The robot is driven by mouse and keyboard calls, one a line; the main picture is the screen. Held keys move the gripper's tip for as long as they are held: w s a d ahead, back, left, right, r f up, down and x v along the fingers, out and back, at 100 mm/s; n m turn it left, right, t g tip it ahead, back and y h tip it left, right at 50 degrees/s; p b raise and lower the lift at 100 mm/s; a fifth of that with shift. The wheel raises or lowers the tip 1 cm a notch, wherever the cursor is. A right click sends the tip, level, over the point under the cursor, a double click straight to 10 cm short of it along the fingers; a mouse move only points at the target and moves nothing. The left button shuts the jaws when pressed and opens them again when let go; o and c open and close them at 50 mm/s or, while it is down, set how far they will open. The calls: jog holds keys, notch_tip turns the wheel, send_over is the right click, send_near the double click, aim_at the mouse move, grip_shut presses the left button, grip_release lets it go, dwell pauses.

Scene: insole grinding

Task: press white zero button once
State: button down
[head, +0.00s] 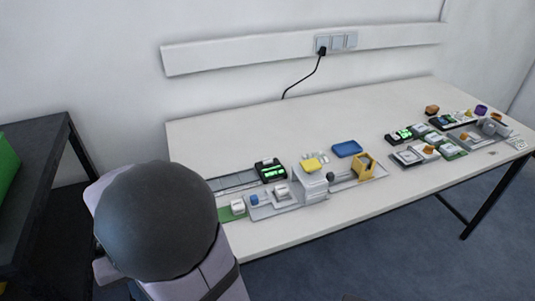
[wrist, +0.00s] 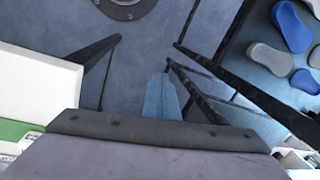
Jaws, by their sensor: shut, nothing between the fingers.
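My gripper (wrist: 164,76) shows in the wrist view as two bluish fingers shut together beyond a dark bar, with nothing between them. It points over the floor, apart from the table objects. In the head view my arm fills the lower left and my gripper is hidden. A black device with a green lit display (head: 271,171) sits at the left of the table. In front of it are small white blocks, one on a green base (head: 238,206) and one on a grey plate (head: 281,191). I cannot tell which part is the white zero button; no label is readable.
The white table (head: 240,130) is clear along its back. A white stacked unit with a yellow top (head: 311,165), a blue tray (head: 347,149) and an orange-yellow holder (head: 364,165) stand mid-table. More small devices, including a second display (head: 403,134), crowd the right end.

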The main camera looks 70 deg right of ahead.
jog(key=w+d+r+m+t+p, duration=0.1)
jog(key=w+d+r+m+p, duration=0.25)
jog(key=d, duration=0.25)
jog(key=w+d+r+m+t+p, duration=0.2)
jog(key=w+d+r+m, duration=0.1)
jog(key=d+m, duration=0.3)
notch_tip(320, 180, up, 8)
jog(key=m+t+h+p, duration=0.4)
jog(key=m+h+p, duration=0.5)
jog(key=m, duration=0.9)
send_over(268, 161)
jog(key=p, duration=0.2)
jog(key=y, duration=0.2)
jog(key=shift+s, duration=0.4)
jog(key=shift+f, duration=0.1)
notch_tip(268, 161, down, 7)
jog(key=b, duration=0.5)
jog(key=shift+f, duration=0.1)
jog(key=shift+f+b, duration=0.75)
jog(key=shift+b, duration=0.25)
jog(key=shift+a+f, duration=0.1)
jog(key=shift+f, duration=0.1)
